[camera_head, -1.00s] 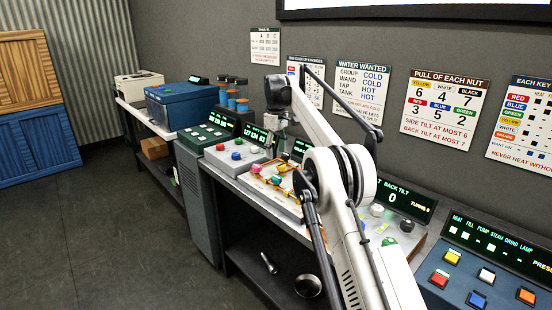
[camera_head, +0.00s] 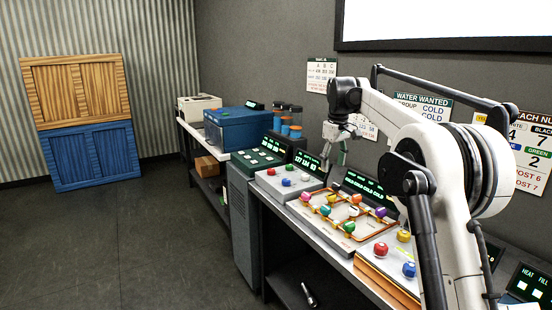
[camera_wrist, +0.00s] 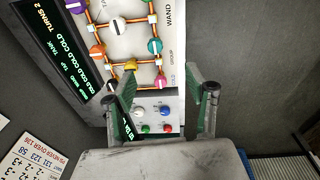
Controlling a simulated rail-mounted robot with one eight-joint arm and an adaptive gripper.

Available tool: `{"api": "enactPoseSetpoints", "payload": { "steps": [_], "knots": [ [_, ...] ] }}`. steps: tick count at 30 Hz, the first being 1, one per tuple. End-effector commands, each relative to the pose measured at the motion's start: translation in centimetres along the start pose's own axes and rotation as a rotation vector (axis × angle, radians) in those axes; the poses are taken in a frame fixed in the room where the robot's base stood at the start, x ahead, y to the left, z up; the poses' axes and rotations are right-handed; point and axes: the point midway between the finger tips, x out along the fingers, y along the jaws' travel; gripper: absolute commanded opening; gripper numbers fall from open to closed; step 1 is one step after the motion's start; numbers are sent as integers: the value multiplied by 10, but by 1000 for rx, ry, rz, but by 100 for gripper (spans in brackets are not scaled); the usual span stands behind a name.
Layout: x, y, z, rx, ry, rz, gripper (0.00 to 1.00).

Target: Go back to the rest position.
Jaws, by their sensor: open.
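My gripper (camera_head: 342,150) hangs from my raised arm in the head view, above the bench near the wall. It is apart from the panels below it. In the wrist view my gripper (camera_wrist: 162,100) has its two fingers spread wide with nothing between them. Beyond the fingers show a panel with coloured knobs joined by orange pipes (camera_wrist: 128,65) and a small panel with several buttons (camera_wrist: 153,118).
The knob board (camera_head: 322,222) and a white button box (camera_head: 275,182) sit on the bench below my gripper. A blue box (camera_head: 235,128) and jars (camera_head: 291,130) stand farther back. Wooden crates (camera_head: 85,120) stand at the far left. The dark floor (camera_head: 130,245) is clear.

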Motion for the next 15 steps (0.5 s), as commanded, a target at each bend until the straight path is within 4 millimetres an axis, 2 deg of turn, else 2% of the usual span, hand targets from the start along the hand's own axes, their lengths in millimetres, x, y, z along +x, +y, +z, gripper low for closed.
{"api": "enactPoseSetpoints", "payload": {
  "steps": [1, 6, 15],
  "knots": [
    [-11, -6, 9, 14, 11, 7, 50],
    [-38, -23, 36, 64, 49, 29, 50],
    [-74, -60, 94, 153, 118, 64, 50]
  ]
}}
